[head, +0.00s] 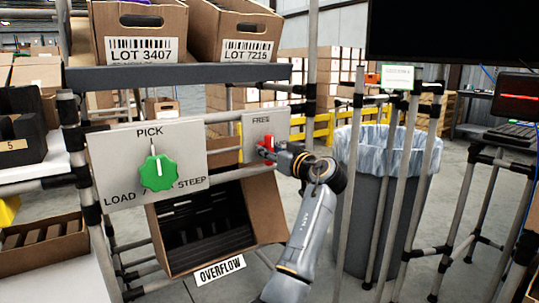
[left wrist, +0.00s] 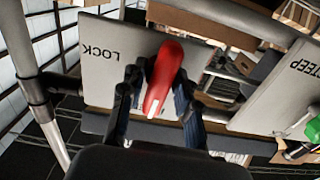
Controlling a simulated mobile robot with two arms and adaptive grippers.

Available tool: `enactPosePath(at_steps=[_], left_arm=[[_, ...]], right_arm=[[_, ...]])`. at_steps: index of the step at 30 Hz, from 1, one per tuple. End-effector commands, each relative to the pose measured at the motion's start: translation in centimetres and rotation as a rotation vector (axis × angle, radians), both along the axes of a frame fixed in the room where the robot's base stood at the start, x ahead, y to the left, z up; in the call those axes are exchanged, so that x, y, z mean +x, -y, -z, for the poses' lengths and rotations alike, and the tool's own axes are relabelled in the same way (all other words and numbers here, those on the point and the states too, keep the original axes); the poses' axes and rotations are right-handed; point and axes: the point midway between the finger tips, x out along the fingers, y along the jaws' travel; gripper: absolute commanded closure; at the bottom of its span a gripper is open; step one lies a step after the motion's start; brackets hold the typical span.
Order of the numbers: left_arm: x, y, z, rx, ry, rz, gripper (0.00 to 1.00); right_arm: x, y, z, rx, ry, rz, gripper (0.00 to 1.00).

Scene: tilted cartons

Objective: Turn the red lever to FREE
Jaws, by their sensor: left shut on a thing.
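My left gripper (head: 277,152) is at the plate from the right. In the left wrist view its two dark fingers (left wrist: 155,95) are on either side of the lever, shut on it. The fingers hide part of the lever and the plate's lower part. My right gripper is in neither view.
Left of the lever plate is a larger panel with a green knob (head: 158,172). An open tilted carton (head: 265,208) is below, above an OVERFLOW label (head: 220,270). Two lot cartons stand on the shelf (head: 180,76) above. A lined bin (head: 375,215) and metal posts stand at right.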

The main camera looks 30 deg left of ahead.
Motion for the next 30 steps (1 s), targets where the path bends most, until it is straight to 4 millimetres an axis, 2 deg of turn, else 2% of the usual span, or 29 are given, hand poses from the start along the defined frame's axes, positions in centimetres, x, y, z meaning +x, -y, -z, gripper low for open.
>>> enactPosePath(at_steps=[19, 20, 21, 30], left_arm=[[0.02, 0.04, 0.27, -0.024, 0.042, 0.000, 1.00], [0.02, 0.04, 0.27, -0.024, 0.042, 0.000, 0.64], [0.02, 0.04, 0.26, -0.023, 0.042, 0.000, 0.57], [0.00, 0.07, 0.10, -0.020, 0.044, 0.000, 0.57]], right_arm=[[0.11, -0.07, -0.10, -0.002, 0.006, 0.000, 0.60], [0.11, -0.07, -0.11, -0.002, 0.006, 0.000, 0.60], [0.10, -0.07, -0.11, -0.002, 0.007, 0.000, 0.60], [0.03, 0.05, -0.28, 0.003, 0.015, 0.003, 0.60]])
